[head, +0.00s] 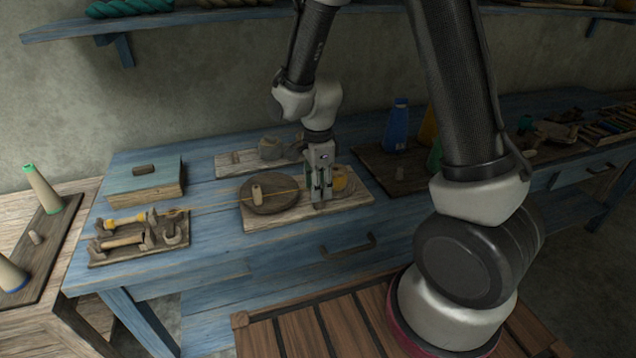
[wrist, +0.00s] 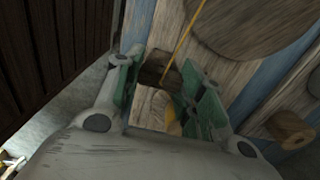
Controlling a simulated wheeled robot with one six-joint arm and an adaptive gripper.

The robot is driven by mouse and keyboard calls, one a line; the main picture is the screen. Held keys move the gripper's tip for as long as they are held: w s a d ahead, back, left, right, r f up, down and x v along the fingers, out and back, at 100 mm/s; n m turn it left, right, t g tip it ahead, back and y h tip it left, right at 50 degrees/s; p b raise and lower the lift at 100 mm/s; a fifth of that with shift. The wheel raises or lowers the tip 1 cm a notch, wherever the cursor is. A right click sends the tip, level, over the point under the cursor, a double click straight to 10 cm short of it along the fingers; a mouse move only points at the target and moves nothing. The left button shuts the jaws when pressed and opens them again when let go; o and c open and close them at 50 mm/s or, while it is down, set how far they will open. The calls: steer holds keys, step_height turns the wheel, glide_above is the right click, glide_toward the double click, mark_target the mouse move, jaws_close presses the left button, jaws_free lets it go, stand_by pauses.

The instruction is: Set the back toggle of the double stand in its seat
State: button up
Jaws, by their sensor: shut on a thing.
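My gripper (head: 321,194) points down over the pale front board (head: 262,222) on the blue bench. In the wrist view its green-padded fingers (wrist: 161,68) are shut on a small dark wooden piece (wrist: 157,66), which looks like the toggle. The fingers hide much of it in the head view. A yellow thread (wrist: 187,40) passes close by it. A round wooden disc (head: 270,203) with an upright peg (head: 256,192) lies left of my gripper. I cannot tell the toggle's seat, or whether the toggle touches the board.
Behind is another pale board (head: 229,162) with a rounded wooden piece (head: 270,148). A tool tray (head: 113,258) and a box (head: 145,184) lie left. A dark board (head: 408,186) with coloured cones is at right. A shelf (head: 200,17) hangs above.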

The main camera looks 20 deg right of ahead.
steer(key=o, duration=0.8)
step_height(320, 180, up, 12)
stand_by(0.3)
